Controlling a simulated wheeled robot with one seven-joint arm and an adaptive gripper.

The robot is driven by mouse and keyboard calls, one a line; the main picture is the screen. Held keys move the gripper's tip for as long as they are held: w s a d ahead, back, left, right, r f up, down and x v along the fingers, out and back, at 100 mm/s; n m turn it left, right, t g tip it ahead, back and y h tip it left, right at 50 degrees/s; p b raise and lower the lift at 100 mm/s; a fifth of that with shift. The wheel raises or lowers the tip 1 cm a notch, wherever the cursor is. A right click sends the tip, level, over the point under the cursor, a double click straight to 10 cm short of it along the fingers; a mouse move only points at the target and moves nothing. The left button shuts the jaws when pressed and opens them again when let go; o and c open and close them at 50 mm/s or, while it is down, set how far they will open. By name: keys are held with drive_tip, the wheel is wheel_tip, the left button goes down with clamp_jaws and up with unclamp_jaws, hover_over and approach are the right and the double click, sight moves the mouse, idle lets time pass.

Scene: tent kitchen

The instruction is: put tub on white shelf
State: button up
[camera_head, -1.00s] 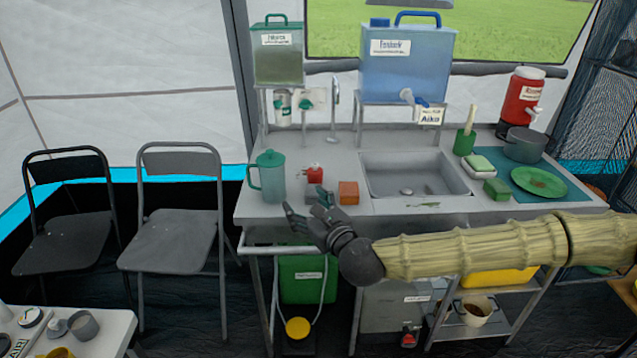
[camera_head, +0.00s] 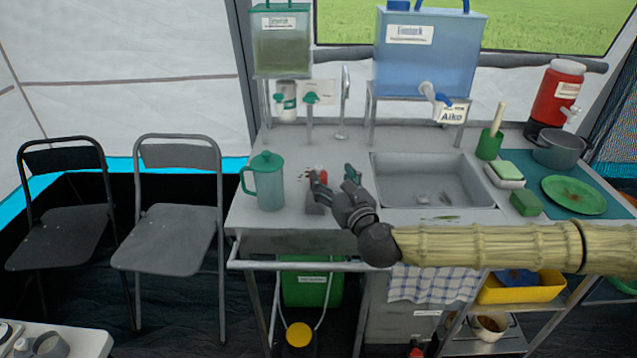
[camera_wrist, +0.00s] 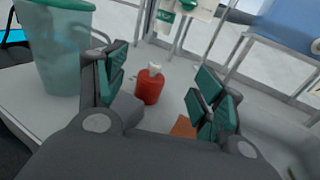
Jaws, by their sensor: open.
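My gripper (camera_head: 335,182) is open and empty above the counter front, left of the sink. In the wrist view, a small red bottle (camera_wrist: 149,88) with a pale cap stands beyond and between the open fingers (camera_wrist: 160,80), untouched. An orange block (camera_wrist: 183,127) shows low between the fingers, partly hidden; the gripper hides it in the head view. A yellow tub-like bin (camera_head: 522,293) with something blue inside stands on the rack under the counter at right. No shelf is clearly white.
A teal jug (camera_head: 268,184) stands close left of my gripper and also shows in the wrist view (camera_wrist: 62,50). The sink (camera_head: 432,180) is to the right. A metal rail (camera_head: 300,266) runs along the counter front. A blue water canister (camera_head: 425,55) stands behind.

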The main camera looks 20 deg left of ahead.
sight(320, 171)
wheel_tip(320, 171, down, 3)
drive_tip(key=shift+r, duration=0.2)
drive_tip(key=shift+w+a+r, duration=0.15)
drive_tip(key=shift+w+a, duration=0.35)
drive_tip(key=shift+w, duration=0.05)
drive_tip(key=shift+p+x, duration=0.5)
drive_tip(key=shift+x, duration=2.5)
drive_tip(key=c, duration=1.2)
drive_tip(key=shift+c, duration=0.2)
drive_tip(key=shift+r, duration=0.1)
